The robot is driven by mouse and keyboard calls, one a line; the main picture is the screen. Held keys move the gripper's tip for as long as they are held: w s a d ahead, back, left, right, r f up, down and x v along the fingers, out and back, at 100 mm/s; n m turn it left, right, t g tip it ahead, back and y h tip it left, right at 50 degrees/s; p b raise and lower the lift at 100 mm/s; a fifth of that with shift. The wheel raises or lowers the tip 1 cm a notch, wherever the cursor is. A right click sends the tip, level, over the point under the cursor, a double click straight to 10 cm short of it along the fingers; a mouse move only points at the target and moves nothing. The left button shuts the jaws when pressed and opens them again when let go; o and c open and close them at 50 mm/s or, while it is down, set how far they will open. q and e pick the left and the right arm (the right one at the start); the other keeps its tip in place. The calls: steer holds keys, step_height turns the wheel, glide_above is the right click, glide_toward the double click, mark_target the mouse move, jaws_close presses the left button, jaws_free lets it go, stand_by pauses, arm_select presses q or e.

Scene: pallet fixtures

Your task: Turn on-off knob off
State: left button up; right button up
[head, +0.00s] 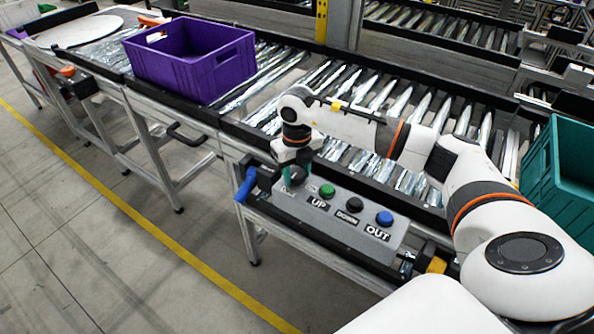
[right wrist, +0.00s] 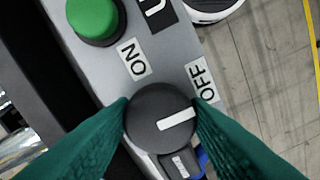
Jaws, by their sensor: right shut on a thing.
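The grey control box (head: 300,205) is mounted along the conveyor's near side. My right gripper (head: 291,178) is over its left end, pointing down. In the right wrist view, its green fingers (right wrist: 160,108) are shut on the sides of the round dark on-off knob (right wrist: 152,132). The knob's white mark points right and slightly up, toward the lower end of the OFF label (right wrist: 204,83). The ON label (right wrist: 134,60) lies up and left of the knob. In the head view the knob is mostly hidden by the gripper. My left gripper is not in view.
Beside the knob are a green UP button (head: 327,191), a black DOWN button (head: 354,205) and a blue OUT button (head: 384,218). A purple crate (head: 190,68) sits on the roller conveyor. A teal crate (head: 568,175) stands at right. The floor at left is clear.

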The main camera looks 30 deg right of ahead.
mark_target(297, 173)
steer(key=o, duration=1)
steer(key=shift+c, duration=0.2)
step_height(297, 173, up, 12)
steer(key=b, duration=0.2)
